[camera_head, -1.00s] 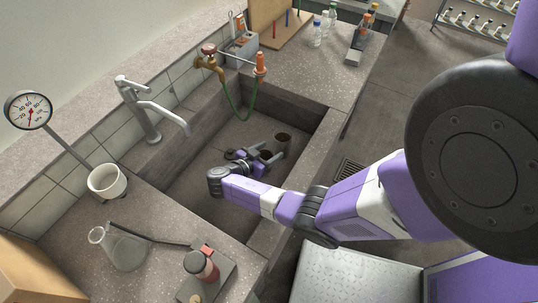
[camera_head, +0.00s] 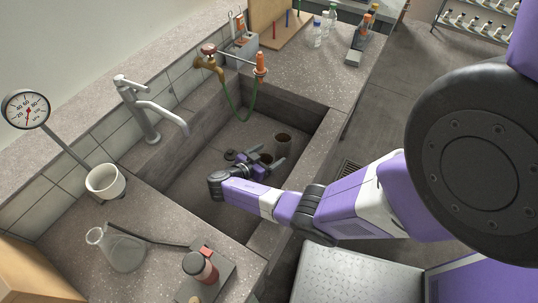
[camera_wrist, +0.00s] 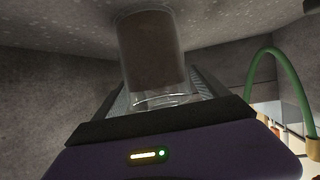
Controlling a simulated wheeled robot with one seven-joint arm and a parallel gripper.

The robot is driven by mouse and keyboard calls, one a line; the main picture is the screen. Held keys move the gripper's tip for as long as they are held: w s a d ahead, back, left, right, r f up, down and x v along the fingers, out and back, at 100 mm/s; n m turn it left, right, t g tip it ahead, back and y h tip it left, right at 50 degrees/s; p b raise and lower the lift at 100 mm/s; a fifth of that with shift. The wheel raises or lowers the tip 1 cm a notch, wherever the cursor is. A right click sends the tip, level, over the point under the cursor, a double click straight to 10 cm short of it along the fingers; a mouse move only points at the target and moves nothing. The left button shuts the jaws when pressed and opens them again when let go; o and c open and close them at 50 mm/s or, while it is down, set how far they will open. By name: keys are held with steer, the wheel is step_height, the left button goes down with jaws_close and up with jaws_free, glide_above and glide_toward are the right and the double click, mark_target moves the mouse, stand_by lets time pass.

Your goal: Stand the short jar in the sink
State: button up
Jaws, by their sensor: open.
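A clear glass jar with brown contents (camera_wrist: 152,55) stands in the sink. In the wrist view, which looks upside down, its base meets the grey floor at the top and its rim faces down. In the head view this jar (camera_head: 266,158) is partly hidden by my gripper. My gripper (camera_head: 270,165) is low in the sink (camera_head: 215,172), open, with its fingers around the jar; I cannot tell whether either touches it. I cannot tell from the frames which is the short jar.
A green hose (camera_head: 243,112) hangs from the brass tap into the sink; a chrome faucet (camera_head: 150,112) reaches over its left side.

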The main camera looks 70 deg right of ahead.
steer(key=b+v, duration=0.1)
steer(key=v, duration=0.6)
steer(key=shift+a+r, duration=0.2)
steer(key=shift+w, duration=0.1)
stand_by(0.3)
